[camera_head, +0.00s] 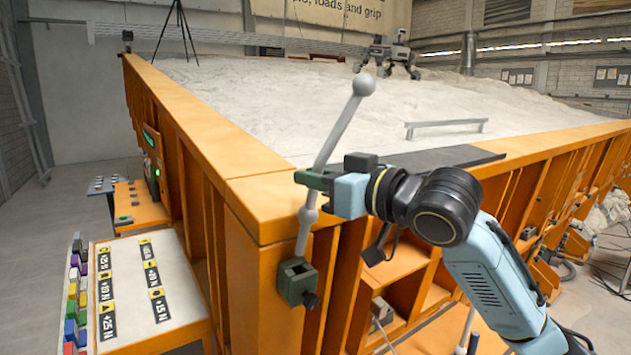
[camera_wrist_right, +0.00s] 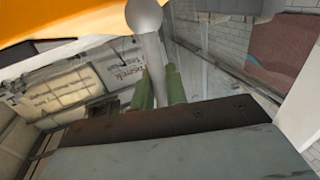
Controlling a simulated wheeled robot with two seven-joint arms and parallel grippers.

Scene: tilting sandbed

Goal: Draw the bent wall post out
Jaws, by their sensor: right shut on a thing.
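The bent wall post (camera_head: 341,129) is a pale grey rod with a ball at its top and a bend partway up. Its lower end goes into a dark green socket block (camera_head: 297,282) on the outer corner of the orange sandbed wall. My right gripper (camera_head: 314,180) is shut on the post just above its lower knob. In the right wrist view the post (camera_wrist_right: 153,55) stands between the two green fingers (camera_wrist_right: 161,88), its ball near the top edge. Whether the post's foot is fully seated is hidden inside the block. My left gripper is not in view.
The orange sandbed wall (camera_head: 205,135) runs back from the corner, with pale sand (camera_head: 270,100) inside. A dark plate (camera_head: 440,158) lies along the front rim. A label table (camera_head: 185,310) with coloured blocks stands at the left. A legged robot (camera_head: 390,55) stands on the sand.

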